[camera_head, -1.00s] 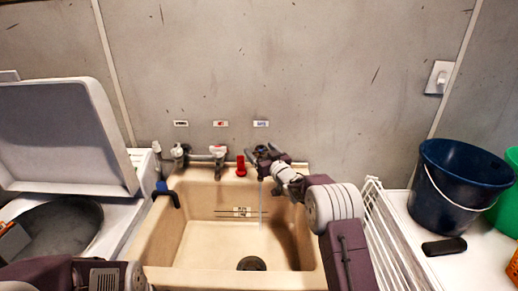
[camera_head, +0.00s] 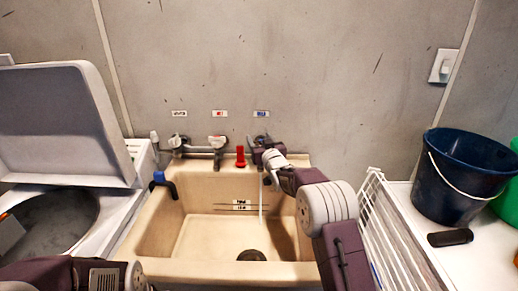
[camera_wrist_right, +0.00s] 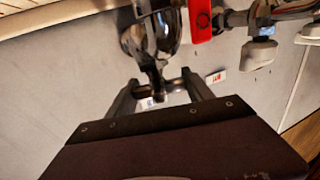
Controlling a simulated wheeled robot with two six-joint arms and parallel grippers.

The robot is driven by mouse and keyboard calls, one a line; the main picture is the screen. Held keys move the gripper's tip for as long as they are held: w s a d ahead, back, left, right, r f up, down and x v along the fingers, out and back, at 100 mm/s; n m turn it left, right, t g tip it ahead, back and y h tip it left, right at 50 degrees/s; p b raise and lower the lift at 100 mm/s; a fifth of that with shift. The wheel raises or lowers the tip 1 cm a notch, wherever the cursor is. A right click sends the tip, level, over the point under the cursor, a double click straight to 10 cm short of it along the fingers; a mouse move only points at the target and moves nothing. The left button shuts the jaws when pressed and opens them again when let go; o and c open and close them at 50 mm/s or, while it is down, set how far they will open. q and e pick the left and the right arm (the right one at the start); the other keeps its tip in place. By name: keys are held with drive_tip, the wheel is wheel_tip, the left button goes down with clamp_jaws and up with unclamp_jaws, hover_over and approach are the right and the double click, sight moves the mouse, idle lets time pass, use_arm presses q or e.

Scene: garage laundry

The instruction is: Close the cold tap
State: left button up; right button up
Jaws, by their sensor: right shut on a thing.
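The cold tap (camera_head: 262,141) is at the right end of the wall pipe, under the blue label (camera_head: 261,114). A thin stream of water (camera_head: 261,203) falls below it into the beige sink (camera_head: 160,222). My right gripper (camera_head: 263,150) is at this tap and shut on its handle, covering much of it. In the right wrist view, the dark metal handle (camera_wrist_right: 157,77) reaches down between the fingers of my right gripper (camera_wrist_right: 161,80). My left arm shows at the bottom left, but its gripper is out of view.
A red fitting (camera_head: 240,157) stands just left of the cold tap, with the red-labelled tap (camera_head: 217,141) farther left. An open-lidded washer (camera_head: 105,215) is left of the sink. A white rack (camera_head: 385,225) and dark blue bucket (camera_head: 462,176) are right.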

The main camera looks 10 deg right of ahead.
drive_tip(key=shift+f+m+h+b, duration=0.1)
drive_tip(key=shift+m+h+b, duration=0.2)
drive_tip(key=shift+h+b, duration=0.15)
drive_tip(key=shift+r+m+h, duration=0.25)
drive_tip(key=shift+m+h, duration=0.05)
drive_tip(key=shift+h, duration=0.15)
drive_tip(key=m+h+p, duration=0.1)
drive_tip(key=p, duration=0.1)
drive_tip(key=r+h+p, duration=0.1)
drive_tip(key=p, duration=0.1)
drive_tip(key=shift+d+m+h, duration=0.1)
drive_tip(key=shift+m+h, duration=0.3)
drive_tip(key=shift+d+f+m+h+p, duration=0.15)
drive_tip(key=shift+f+m+h+p, duration=0.2)
drive_tip(key=shift+h+p, duration=0.15)
use_arm(q)
wheel_tip(320, 180, up, 2)
drive_tip(key=shift+r, duration=0.15)
use_arm(e)
drive_tip(key=shift+f, duration=0.15)
drive_tip(key=o, duration=1.4)
drive_tip(key=shift+c, duration=0.2)
drive_tip(key=shift+f, duration=0.1)
